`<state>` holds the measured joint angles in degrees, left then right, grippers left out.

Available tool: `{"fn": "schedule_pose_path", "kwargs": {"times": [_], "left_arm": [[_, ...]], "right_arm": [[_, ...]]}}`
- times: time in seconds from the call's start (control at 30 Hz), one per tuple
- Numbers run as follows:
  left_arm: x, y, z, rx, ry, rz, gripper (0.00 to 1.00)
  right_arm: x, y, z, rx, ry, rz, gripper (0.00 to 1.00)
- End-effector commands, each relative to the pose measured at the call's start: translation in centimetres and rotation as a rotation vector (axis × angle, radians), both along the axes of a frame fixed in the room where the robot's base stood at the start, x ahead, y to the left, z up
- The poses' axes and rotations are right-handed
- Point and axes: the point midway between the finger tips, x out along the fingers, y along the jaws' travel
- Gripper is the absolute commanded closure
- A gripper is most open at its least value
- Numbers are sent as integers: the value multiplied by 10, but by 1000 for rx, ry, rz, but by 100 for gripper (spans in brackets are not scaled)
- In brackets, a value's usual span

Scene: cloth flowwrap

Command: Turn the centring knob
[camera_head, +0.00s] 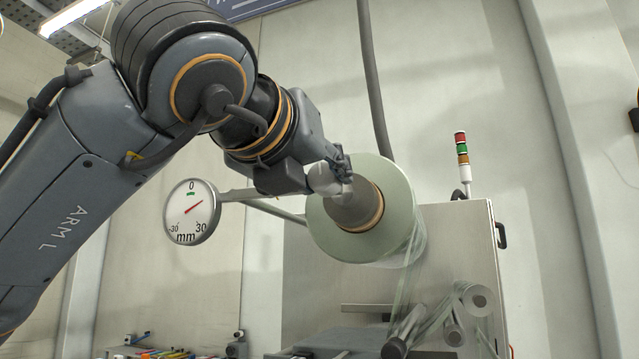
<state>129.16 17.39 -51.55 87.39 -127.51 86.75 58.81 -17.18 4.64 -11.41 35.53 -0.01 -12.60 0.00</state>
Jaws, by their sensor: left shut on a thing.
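The centring knob (324,183) is a light grey round piece at the front end of the grey core of a film roll. My left gripper (340,176) comes in from the left and is shut on the knob; its fingers hide part of it. The pale green film roll (399,196) sits around the core behind it. A round dial (190,211) marked -30, 0, 30 and mm stands left of the roll. Its red needle points up and right, to the right of the green mark under 0. My right gripper is not in view.
A grey machine cabinet (463,235) stands behind the roll, with a red, green and amber signal light (461,150) on top. Film runs down from the roll to several small rollers (474,300). Coloured items (155,352) lie at the lower left.

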Motion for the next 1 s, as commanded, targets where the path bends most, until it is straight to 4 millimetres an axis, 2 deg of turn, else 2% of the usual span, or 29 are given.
{"fn": "schedule_pose_path", "kwargs": {"times": [0.03, 0.4, 0.7, 1.0], "left_arm": [[0, 0, -4, -33, 9, 0, 95], [0, 1, -5, -348, 110, 1, 95], [-1, 1, -3, -609, 194, 1, 95], [0, 1, -1, -802, 257, 2, 95]], "right_arm": [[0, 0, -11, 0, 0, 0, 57], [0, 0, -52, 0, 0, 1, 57], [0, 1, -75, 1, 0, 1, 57], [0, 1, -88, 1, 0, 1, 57]]}}
